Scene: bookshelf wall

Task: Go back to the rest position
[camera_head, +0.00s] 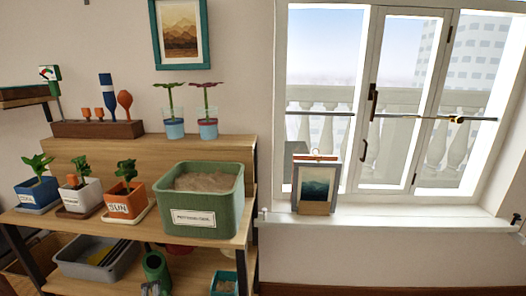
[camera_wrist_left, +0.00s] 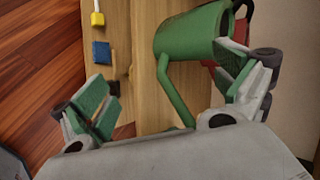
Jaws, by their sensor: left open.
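My left gripper (camera_wrist_left: 170,85) shows in the left wrist view with its two green-padded fingers spread wide apart. Nothing is clamped between them. A green watering can (camera_wrist_left: 195,35) with a looped handle lies beyond the fingers; the right-hand finger overlaps its side in the picture, and I cannot tell if they touch. In the head view the watering can (camera_head: 155,268) is low on the lower shelf, partly cut off by the bottom edge.
A wooden rack (camera_head: 150,148) carries potted plants, a green sand-filled bin (camera_head: 205,190) and glasses with flowers. A grey tray (camera_head: 95,258) sits on the lower shelf. A framed picture (camera_head: 317,185) stands on the windowsill. Floor (camera_wrist_left: 40,80) shows at left in the wrist view.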

